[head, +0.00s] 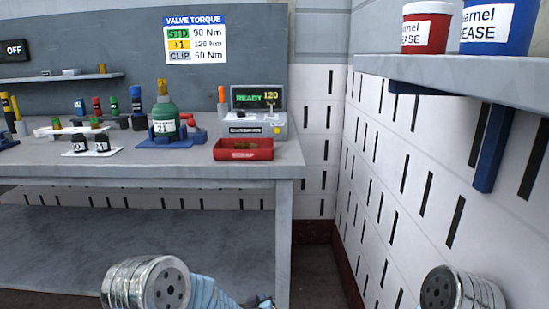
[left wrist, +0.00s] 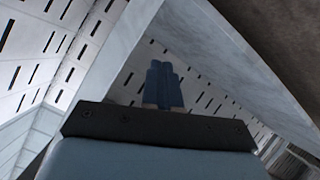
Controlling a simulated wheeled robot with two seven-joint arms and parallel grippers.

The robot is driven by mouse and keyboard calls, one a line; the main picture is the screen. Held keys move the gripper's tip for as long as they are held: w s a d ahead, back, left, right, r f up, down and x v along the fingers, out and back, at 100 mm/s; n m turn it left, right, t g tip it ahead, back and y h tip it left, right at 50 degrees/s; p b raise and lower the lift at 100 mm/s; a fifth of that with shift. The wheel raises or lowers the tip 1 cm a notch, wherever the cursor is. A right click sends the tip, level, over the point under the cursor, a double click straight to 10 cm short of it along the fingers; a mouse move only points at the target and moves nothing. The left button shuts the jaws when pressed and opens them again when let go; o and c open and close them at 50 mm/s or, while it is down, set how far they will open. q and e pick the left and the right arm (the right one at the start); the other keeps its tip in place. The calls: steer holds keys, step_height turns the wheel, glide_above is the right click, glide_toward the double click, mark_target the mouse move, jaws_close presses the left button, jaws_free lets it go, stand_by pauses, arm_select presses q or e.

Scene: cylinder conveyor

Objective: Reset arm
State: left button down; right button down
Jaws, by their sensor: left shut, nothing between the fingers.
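My left gripper (left wrist: 163,85) shows in the left wrist view with its two blue fingers together and nothing between them. Behind the fingers are a pale slanted surface and a white wall with dark slots. In the head view, parts of my own arms show along the bottom edge, at left and at right. I cannot make out the left fingertips there. My right gripper is not in view.
A grey workbench (head: 60,172) holds a green cylinder (head: 165,122) in a blue stand, a red tray (head: 243,150) and a device with a READY display (head: 259,97). A wall shelf (head: 450,69) at right carries a red tub (head: 426,35) and a blue tub (head: 490,35).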

arm_select(q)
steer(key=s+a+f+m+g+h, duration=0.1)
steer(key=s+a+f+g, duration=0.3)
steer(key=s+f, duration=0.55)
steer(key=s+a+f+m+g+h, duration=0.1)
steer(key=s+f+g, duration=0.2)
steer(key=s, duration=0.8)
steer(key=s+a+f+m+g+h, duration=0.1)
steer(key=s+f+g, duration=0.3)
steer(key=s, duration=0.8)
steer(key=shift+s+a+f+g, duration=0.15)
steer(key=shift+a+f+g, duration=0.05)
steer(key=shift+a+g, duration=0.3)
